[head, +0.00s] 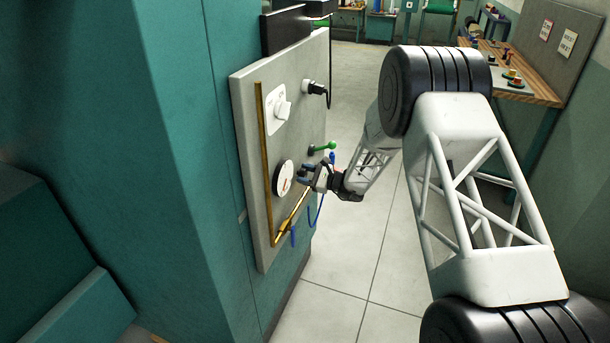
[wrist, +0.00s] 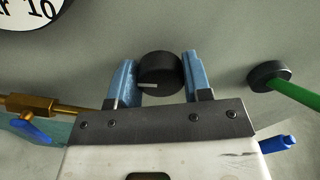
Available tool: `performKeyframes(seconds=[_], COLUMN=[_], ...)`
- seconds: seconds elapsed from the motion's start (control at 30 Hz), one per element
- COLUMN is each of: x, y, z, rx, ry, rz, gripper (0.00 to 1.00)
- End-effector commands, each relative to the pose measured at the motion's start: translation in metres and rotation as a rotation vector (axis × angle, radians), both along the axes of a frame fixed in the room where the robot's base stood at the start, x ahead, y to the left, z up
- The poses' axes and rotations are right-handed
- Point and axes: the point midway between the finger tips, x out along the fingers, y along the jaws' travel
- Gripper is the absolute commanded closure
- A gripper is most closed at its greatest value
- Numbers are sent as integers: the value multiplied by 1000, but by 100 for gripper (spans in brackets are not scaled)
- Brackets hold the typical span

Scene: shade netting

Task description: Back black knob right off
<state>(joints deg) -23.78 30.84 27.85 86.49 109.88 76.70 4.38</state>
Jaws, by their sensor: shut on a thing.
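The black knob (wrist: 159,72) is a short dark cylinder on the grey panel (head: 245,120). A white pointer line on its face points left in the wrist view. My gripper (head: 306,173) is at the panel, with its blue fingers on either side of the knob in the wrist view (wrist: 162,60). It is shut on the knob. In the head view the knob is hidden by my gripper.
A green-handled lever (wrist: 298,94) with a black base is close on the right. A round gauge (head: 283,181) is beside my gripper. A brass pipe (wrist: 30,104) with a blue valve handle (wrist: 36,130) lies left. A white switch (head: 281,108) and black plug (head: 314,88) are higher up.

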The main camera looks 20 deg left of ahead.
Motion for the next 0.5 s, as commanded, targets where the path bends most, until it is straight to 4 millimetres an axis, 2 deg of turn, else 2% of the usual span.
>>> performKeyframes(seconds=[0.5], x=[-1], y=[-1], z=[0], rx=[1], ry=[-440], rz=[-1], gripper=[78])
